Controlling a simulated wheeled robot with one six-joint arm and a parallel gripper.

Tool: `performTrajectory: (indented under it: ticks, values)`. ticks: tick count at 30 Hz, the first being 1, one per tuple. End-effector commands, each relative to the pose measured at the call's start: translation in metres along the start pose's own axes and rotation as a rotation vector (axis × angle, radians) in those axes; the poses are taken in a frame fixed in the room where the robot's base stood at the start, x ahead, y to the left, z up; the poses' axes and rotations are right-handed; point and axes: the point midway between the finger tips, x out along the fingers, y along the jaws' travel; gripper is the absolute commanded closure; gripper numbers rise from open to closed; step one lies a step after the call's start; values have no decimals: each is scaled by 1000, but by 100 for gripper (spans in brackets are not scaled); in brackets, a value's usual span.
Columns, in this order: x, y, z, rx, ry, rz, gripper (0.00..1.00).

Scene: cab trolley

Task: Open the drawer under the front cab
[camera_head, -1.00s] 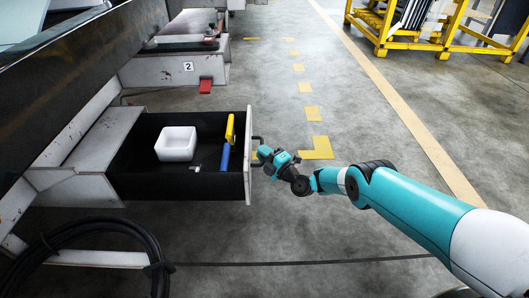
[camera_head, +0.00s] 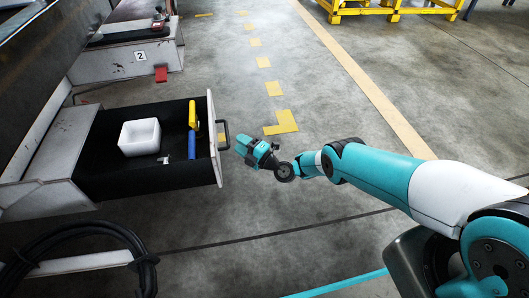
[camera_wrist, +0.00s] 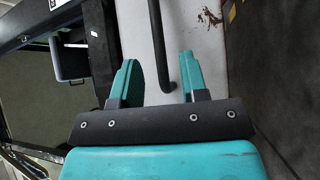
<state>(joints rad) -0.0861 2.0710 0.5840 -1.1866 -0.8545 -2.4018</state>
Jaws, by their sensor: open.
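The drawer (camera_head: 135,182) under the cab stands pulled out, with its black inside showing. Its pale front panel (camera_head: 213,150) faces right and carries a dark bar handle (camera_head: 226,133). My gripper (camera_head: 240,146) is just right of the handle, with a small gap in the head view. In the wrist view, the two teal fingers of my gripper (camera_wrist: 160,78) are apart. The dark handle (camera_wrist: 157,40) runs down to the space between them, and nothing is clamped. I cannot tell how deep the handle lies between the fingers.
A white bin (camera_head: 140,137), a yellow item (camera_head: 193,113) and a blue item (camera_head: 192,146) lie in the drawer. A coiled black hose (camera_head: 75,235) is at the lower left. A yellow rack (camera_head: 390,8) stands far off.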

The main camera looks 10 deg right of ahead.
Motion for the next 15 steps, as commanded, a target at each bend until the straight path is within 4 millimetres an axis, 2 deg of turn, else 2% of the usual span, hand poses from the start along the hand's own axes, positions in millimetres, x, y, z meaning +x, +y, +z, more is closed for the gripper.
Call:
performTrajectory:
  ticks: [1,9,15]
  values:
    - [-14,7,0,3,-5,-3,60]
    - [-80,4,0,2,-3,-2,60]
    - [-109,1,0,2,0,-2,60]
